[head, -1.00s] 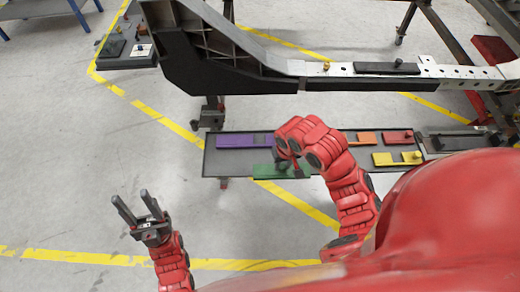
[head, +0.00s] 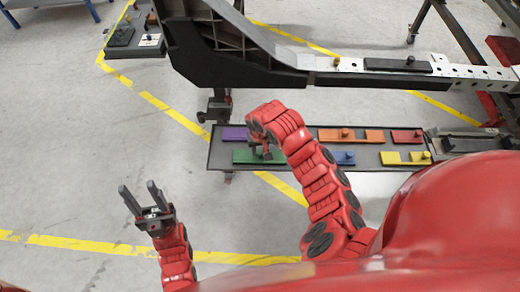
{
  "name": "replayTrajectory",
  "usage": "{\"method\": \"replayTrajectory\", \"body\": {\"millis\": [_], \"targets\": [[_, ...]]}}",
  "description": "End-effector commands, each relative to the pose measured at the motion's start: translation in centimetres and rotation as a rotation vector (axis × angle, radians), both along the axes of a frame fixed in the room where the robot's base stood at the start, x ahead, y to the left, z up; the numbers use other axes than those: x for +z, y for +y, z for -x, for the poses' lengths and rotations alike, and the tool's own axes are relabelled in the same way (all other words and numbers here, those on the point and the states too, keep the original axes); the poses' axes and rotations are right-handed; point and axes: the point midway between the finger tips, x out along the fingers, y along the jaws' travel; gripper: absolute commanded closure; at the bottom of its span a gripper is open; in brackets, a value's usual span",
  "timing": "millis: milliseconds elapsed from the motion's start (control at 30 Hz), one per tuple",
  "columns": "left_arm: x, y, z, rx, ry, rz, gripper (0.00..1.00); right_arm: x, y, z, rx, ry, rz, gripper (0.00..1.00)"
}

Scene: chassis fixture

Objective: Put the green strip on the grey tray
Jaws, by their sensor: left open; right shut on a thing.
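The green strip (head: 243,156) is at the left end of the long dark grey tray (head: 219,166), in front of the purple strip (head: 234,134). My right gripper (head: 267,153) is shut on the green strip from above; the red wrist partly hides the fingers. The strip appears over the tray surface; I cannot tell whether it rests on it or hangs just above. My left gripper (head: 140,197) is open and empty, over the bare floor at the lower left, well apart from the tray.
The tray also holds orange (head: 351,136), red (head: 407,136), blue (head: 345,158) and yellow (head: 405,158) strips. A grey and black chassis beam (head: 240,65) runs behind the tray, with a black strip (head: 398,65) on it. Open floor lies left of the tray.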

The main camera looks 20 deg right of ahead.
Motion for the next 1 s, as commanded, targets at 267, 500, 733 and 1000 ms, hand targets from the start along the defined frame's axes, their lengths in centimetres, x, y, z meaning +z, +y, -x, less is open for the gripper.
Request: {"method": "replayTrajectory", "body": {"millis": [267,500,733,1000], "targets": [[-0.2,0.0,0.0,0.000,0.000,0.000,0.50,-0.4,0.0,0.0,-0.001,0.000,0.000,1.00],[-0.1,0.0,0.0,0.000,0.000,0.000,0.50,-0.3,-0.1,0.0,-0.001,0.000,0.001,0.35],[0.0,0.0,0.0,0.000,0.000,0.000,0.50,-0.1,-0.1,0.0,-0.001,0.001,0.001,0.35],[0.2,0.0,0.0,0.000,0.000,0.000,0.50,3.4,-0.2,0.3,-0.001,-0.004,0.001,0.35]]}}
